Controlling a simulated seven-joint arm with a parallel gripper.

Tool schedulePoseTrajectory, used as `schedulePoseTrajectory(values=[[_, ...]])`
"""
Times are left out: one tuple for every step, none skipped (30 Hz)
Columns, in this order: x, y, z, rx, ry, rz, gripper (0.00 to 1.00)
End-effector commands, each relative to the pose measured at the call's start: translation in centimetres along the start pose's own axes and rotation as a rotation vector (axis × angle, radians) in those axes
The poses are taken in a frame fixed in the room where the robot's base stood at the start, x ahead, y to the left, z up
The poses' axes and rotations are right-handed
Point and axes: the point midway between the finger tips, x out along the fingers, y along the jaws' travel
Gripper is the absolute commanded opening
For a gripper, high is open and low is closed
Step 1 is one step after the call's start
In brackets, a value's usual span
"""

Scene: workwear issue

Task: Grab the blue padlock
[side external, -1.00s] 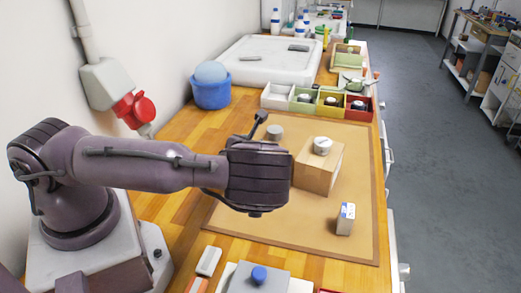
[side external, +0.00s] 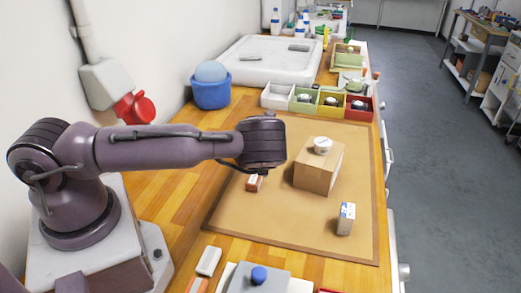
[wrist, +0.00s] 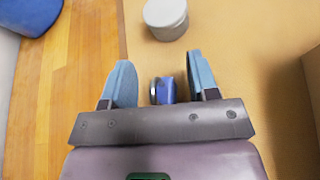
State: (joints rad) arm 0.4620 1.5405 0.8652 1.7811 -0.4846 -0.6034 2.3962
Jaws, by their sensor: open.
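The blue padlock (wrist: 168,91) shows in the wrist view, with a metal shackle on its left side. It sits between the two blue-grey fingers of my gripper (wrist: 161,77), with a gap on each side. My gripper is open and not closed on it. The padlock's lower part in the picture is hidden by the gripper body. In the side view my wrist hangs over the left part of the brown mat (side external: 285,222), and it hides the fingers and the padlock.
A grey round tin (wrist: 166,18) lies just ahead of the fingers. A cardboard box (side external: 317,172) with a white tin (side external: 323,145) on top stands to the right. A small orange-and-white box (side external: 254,183) is near my wrist. A blue bucket (side external: 211,94) stands at the back left.

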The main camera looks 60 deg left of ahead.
Motion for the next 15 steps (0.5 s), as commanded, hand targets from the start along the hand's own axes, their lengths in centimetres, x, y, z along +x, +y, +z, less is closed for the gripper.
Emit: schedulePoseTrajectory(values=[[-0.02,-0.01,0.0,0.0,0.0,0.0,0.52],[-0.02,-0.01,0.01,0.0,0.0,0.0,0.45],[-0.03,-0.01,0.01,0.0,0.0,0.0,0.36],[-0.03,-0.02,0.01,0.0,0.0,0.0,0.29],[-0.03,-0.02,0.02,0.0,0.0,0.0,0.22],[-0.03,-0.02,0.02,0.0,0.0,0.0,0.13],[-0.04,-0.02,0.02,0.0,0.0,0.0,0.06],[-0.04,-0.02,0.01,0.0,0.0,0.0,0.0],[-0.04,-0.02,0.01,0.0,0.0,0.0,0.0],[-0.04,-0.02,0.04,-0.001,-0.001,0.0,0.0],[-0.04,-0.02,0.04,-0.001,0.0,0.0,0.0],[-0.04,-0.02,0.03,-0.001,0.0,0.0,0.0],[-0.04,-0.02,0.03,-0.001,0.0,0.0,0.0],[-0.04,-0.02,0.03,-0.001,0.0,0.0,0.0],[-0.05,-0.02,0.03,0.0,0.0,0.0,0.0]])
